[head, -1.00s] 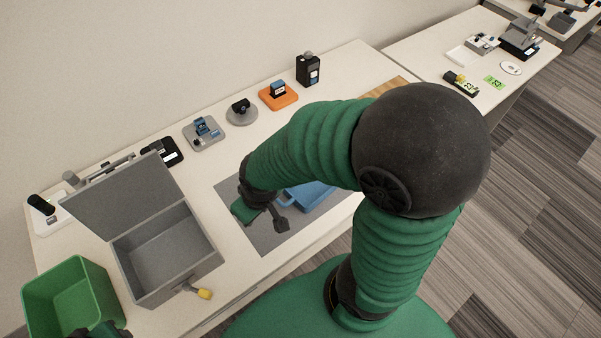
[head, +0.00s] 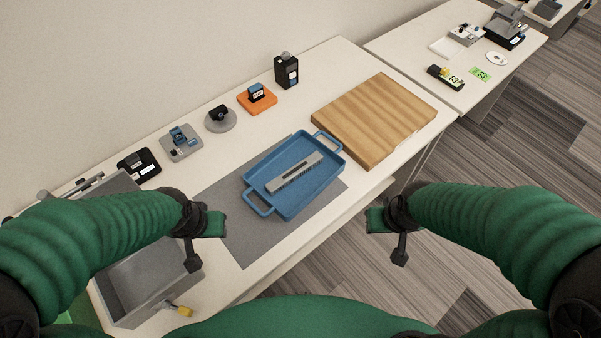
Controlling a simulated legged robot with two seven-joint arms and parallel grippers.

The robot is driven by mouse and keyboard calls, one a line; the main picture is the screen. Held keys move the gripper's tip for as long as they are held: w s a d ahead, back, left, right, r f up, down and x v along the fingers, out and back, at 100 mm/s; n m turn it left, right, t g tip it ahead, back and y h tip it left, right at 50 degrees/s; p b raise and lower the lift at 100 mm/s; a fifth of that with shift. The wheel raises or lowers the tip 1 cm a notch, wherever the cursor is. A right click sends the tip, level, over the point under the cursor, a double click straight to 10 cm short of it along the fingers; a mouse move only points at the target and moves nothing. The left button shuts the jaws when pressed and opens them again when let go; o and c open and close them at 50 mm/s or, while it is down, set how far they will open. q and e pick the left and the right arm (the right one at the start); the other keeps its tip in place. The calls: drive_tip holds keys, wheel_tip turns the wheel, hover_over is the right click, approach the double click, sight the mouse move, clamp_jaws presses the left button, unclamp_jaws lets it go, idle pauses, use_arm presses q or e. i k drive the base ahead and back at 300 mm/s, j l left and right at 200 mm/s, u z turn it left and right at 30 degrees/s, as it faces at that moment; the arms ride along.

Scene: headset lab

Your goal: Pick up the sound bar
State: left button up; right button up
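A grey bar with a dark strip along its top (head: 294,172), which looks like the sound bar, lies diagonally inside the blue two-handled tray (head: 262,198). The tray rests partly on a grey mat (head: 240,245) on the white table. My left gripper (head: 205,244) is open and empty, at the left of the tray and apart from it. My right gripper (head: 388,240) is open and empty, beyond the table's front edge, at the lower right of the tray. Nothing covers the bar.
A wooden board (head: 375,118) lies to the right of the tray. An open grey box (head: 150,280) stands at the lower left, partly behind my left arm. Several small devices, including one on an orange base (head: 257,99) and a black bottle-like one (head: 286,71), line the back.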

sight(279, 183)
drive_tip(key=i+l+u, duration=0.1)
drive_tip(key=i+l, duration=0.2)
drive_tip(key=l, duration=0.15)
drive_tip(key=i+l+u, duration=0.1)
drive_tip(key=i+l, duration=0.2)
drive_tip(key=l, duration=0.15)
drive_tip(key=u, duration=1.55)
